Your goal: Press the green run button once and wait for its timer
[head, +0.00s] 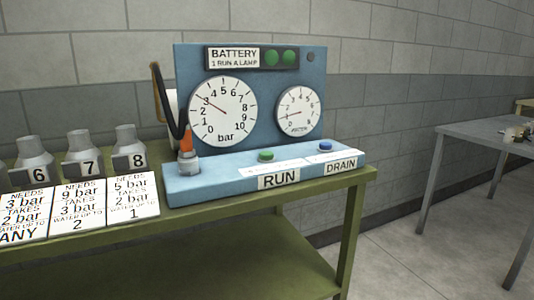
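The green run button (266,156) sits on the ledge of a blue console (190,60), above the RUN label (279,179). It looks raised. A blue button (325,146) sits to its right above the DRAIN label (341,164). No timer display is visible. My gripper is not in view.
An orange-and-grey nozzle (186,153) with a black hose stands at the console's left. Grey fittings numbered 6, 7 and 8 (126,149) stand behind white cards on the green bench (330,186). A grey table (480,130) stands at right, with open floor between.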

